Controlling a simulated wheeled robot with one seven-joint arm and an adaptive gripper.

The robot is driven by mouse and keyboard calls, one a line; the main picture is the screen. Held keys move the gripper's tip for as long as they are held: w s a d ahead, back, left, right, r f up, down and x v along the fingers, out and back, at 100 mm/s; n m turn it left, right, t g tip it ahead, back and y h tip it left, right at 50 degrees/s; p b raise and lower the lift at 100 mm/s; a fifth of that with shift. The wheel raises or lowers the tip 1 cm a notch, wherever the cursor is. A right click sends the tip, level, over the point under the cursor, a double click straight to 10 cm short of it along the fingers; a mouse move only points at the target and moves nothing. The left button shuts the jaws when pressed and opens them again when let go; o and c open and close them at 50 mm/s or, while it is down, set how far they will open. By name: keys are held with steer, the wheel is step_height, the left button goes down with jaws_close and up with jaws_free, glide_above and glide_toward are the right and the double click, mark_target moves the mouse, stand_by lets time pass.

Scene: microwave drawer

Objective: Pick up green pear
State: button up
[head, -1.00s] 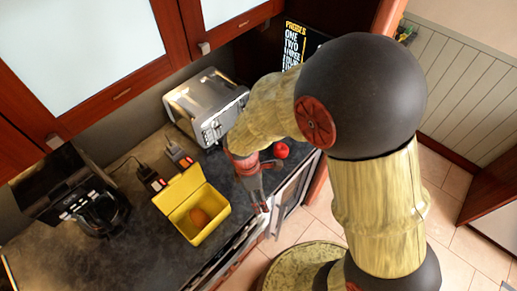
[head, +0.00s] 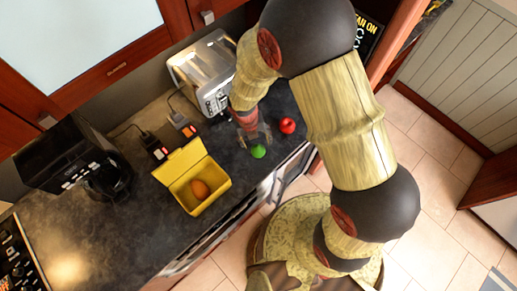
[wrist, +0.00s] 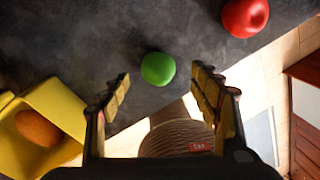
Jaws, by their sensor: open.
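The green pear (head: 258,151) lies on the dark countertop near its front edge. It looks like a small round green ball, and it also shows in the wrist view (wrist: 158,68). My gripper (head: 254,136) is above the counter, close to the pear in the head view. In the wrist view my gripper (wrist: 162,88) has its two fingers spread wide and empty. The pear appears just beyond the fingertips, between their lines, and is not touched as far as I can see.
A red apple-like fruit (head: 287,125) lies right of the pear. A yellow open box (head: 213,201) holding an orange-brown fruit (head: 200,189) stands to the left. A toaster (head: 203,73) and coffee maker (head: 78,160) stand behind. The counter between pear and box is clear.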

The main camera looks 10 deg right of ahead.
mark_target(258, 149)
steer(key=f, duration=0.6)
steer(key=shift+s+d+f+b, duration=0.25)
steer(key=shift+d+f+b, duration=0.05)
steer(key=shift+f, duration=0.05)
steer(key=shift+r, duration=0.1)
steer(key=shift+c, duration=0.7)
steer(key=c, duration=1.3)
